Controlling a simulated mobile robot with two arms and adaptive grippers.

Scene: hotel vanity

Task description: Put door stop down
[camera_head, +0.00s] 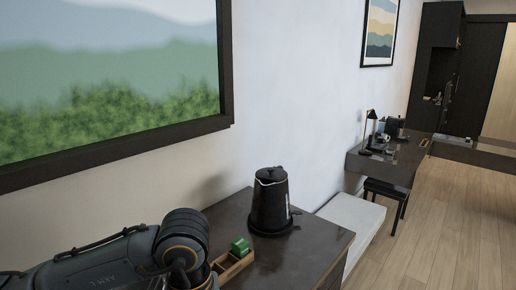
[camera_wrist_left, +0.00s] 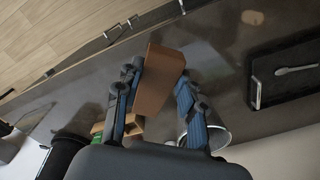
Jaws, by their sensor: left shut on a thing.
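The door stop (camera_wrist_left: 163,78) is a brown wedge. In the left wrist view it sits between the blue-padded fingers of my left gripper (camera_wrist_left: 158,84), which is shut on it. The wedge appears to be over the dark counter (camera_wrist_left: 225,55); I cannot tell whether it touches the surface. In the head view my left arm comes in at the lower left, and its fingers and the door stop are not visible. My right gripper shows in neither view.
A black kettle (camera_head: 270,205) stands on the dark cabinet top (camera_head: 318,238). A wooden tray (camera_head: 236,268) with green items (camera_head: 240,247) is beside my arm. The wrist view shows a black tray (camera_wrist_left: 285,88) with a spoon (camera_wrist_left: 298,69) and a round light container (camera_wrist_left: 218,137) near the fingers.

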